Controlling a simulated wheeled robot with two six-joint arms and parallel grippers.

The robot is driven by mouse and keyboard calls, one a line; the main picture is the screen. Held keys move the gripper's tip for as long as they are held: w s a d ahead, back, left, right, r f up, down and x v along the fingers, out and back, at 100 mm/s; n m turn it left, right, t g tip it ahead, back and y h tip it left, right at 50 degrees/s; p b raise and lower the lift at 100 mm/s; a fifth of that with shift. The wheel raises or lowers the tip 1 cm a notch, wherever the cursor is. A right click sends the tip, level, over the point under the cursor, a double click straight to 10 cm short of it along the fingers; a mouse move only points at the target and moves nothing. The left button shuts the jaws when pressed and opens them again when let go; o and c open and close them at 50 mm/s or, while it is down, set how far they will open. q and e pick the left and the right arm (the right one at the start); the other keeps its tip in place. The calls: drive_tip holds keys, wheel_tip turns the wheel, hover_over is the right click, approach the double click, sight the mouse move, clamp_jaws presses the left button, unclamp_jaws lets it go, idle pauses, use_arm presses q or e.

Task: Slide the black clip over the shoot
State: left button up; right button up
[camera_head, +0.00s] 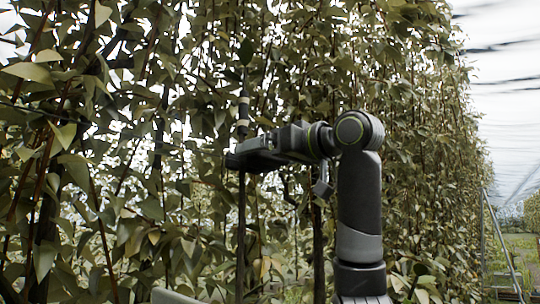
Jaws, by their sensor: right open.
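My right arm rises from the bottom of the head view and bends left. Its gripper (240,157) is open and points left into the foliage. It is at a thin dark upright stem (241,215), which shows above and below the jaws; I cannot tell whether they touch it. Above the gripper, the upright has pale bands and dark sections (243,112). I cannot make out the black clip for certain, nor tell which of the many shoots is meant. My left gripper is not in view.
A dense wall of leafy branches (400,110) fills most of the view, with leaves close around the gripper. A dark trunk or post (318,250) stands below my wrist. Open grass and slanted poles (500,235) are at the far right, under pale netting (505,90).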

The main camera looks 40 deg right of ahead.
drive_tip(key=shift+s, duration=0.35)
use_arm(q)
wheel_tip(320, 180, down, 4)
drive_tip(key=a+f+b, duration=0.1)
drive_tip(key=b, duration=0.4)
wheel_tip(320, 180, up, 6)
drive_tip(key=p, duration=0.5)
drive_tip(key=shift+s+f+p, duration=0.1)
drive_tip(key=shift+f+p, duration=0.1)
drive_tip(key=shift+p, duration=0.1)
use_arm(e)
drive_tip(key=s+d, duration=0.1)
drive_tip(key=s, duration=1.5)
drive_tip(key=shift+s+d, duration=0.15)
drive_tip(key=shift+s, duration=0.2)
drive_tip(key=shift+d, duration=0.15)
